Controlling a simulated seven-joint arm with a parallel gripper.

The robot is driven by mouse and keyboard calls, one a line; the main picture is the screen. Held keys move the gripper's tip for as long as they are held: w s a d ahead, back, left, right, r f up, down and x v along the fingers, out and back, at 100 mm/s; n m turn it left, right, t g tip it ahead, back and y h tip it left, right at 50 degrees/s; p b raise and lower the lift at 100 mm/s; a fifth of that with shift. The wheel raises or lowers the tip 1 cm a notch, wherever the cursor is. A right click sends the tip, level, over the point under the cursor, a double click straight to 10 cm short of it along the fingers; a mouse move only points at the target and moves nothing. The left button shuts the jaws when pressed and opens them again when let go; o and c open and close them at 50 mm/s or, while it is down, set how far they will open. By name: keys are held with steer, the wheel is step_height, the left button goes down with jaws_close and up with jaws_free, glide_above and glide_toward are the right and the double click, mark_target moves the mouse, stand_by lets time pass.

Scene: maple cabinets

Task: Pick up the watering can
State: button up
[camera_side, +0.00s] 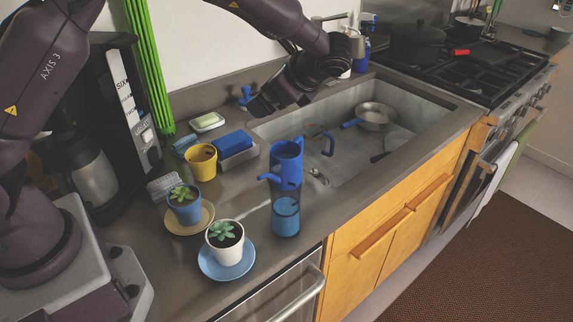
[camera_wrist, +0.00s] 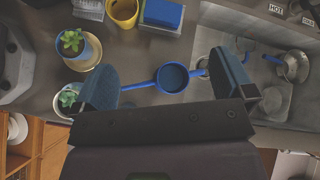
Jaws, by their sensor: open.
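The blue watering can (camera_side: 287,165) stands upright at the front left corner of the sink, its spout pointing left and its handle (camera_side: 329,142) to the right. In the wrist view the can (camera_wrist: 172,79) is seen from above, with its round opening between my fingers. My gripper (camera_side: 279,99) is open and empty, above and behind the can in the side view, and apart from it. In the wrist view my gripper (camera_wrist: 168,86) has one finger over the spout side and one over the handle side.
Two potted succulents on saucers (camera_side: 198,272) stand to the left, with a yellow cup (camera_side: 201,163) and a blue sponge (camera_side: 234,143) behind. A pan (camera_side: 376,115) lies in the sink (camera_side: 437,98).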

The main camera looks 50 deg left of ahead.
mark_target(289, 152)
steer(key=shift+w+d+f+m+t+y, duration=0.15)
steer(key=shift+w+d+f+m+y, duration=0.45)
steer(key=shift+f, duration=1.7)
steer(key=shift+w+d+f+m+t+y, duration=0.1)
steer(key=shift+w+d+f+m+y, duration=0.15)
steer(key=shift+w+f+m+y, duration=1.4)
steer(key=shift+w+d+f+m+t+h, duration=0.15)
steer(key=shift+d+f, duration=0.25)
steer(key=shift+f, duration=2.6)
step_height(289, 152, down, 3)
steer(key=shift+s+r, duration=0.1)
steer(key=shift+s, duration=0.05)
steer(key=shift+x, duration=1.45)
steer(key=shift+r, duration=0.2)
steer(key=c, duration=1.1)
